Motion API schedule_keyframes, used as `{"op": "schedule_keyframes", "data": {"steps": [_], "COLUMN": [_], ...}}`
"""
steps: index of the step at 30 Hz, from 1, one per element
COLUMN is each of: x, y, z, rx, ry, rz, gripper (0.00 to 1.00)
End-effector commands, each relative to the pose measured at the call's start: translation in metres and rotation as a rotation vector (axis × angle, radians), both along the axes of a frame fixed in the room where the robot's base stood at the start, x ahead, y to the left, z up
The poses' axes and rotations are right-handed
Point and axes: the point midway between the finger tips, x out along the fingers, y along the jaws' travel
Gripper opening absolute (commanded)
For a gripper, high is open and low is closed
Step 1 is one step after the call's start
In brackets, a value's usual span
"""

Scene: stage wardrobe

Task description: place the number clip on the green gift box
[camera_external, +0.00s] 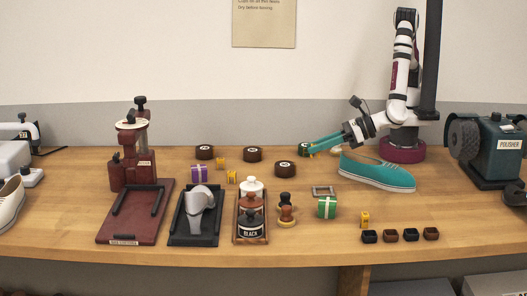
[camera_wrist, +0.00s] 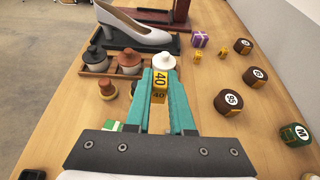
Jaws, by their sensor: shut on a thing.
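My gripper (camera_wrist: 160,78), with its teal fingers, is shut on a yellow number clip (camera_wrist: 159,85) marked 40. In the external view my gripper (camera_external: 311,147) reaches left from the arm, behind the teal shoe; the held clip is hard to make out there. The green gift box (camera_external: 327,208) with white ribbon stands on the table, in front of and apart from the gripper. In the wrist view only a corner of the green gift box (camera_wrist: 112,126) shows, left of the fingers, the rest hidden by my gripper.
A teal shoe (camera_external: 376,172) stands right of the box. A small grey frame (camera_external: 323,191) lies behind it, and small dark cups (camera_external: 390,236) sit in front. Bottles on a tray (camera_external: 251,220) stand left. Another yellow clip (camera_external: 364,219) stands right of the box. Round numbered discs (camera_external: 285,169) lie behind.

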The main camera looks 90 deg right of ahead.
Motion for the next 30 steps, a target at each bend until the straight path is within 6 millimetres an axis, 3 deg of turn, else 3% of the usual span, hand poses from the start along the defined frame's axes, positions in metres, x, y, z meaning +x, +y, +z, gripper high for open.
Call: {"op": "schedule_keyframes", "data": {"steps": [3, 9, 12, 18, 29, 30], "x": [-0.013, -0.027, -0.029, -0.03, -0.029, -0.029], "y": [0.031, 0.068, 0.074, 0.075, 0.075, 0.075], "z": [-0.021, -0.045, -0.053, -0.088, -0.093, -0.093], "rx": [-0.001, 0.0, -0.001, -0.001, 0.001, 0.001], "ry": [0.001, -0.001, 0.001, 0.0, 0.0, 0.0], "rz": [0.003, 0.001, -0.002, -0.002, -0.001, -0.001], "gripper": [0.0, 0.0, 0.0, 0.0, 0.0, 0.27]}}
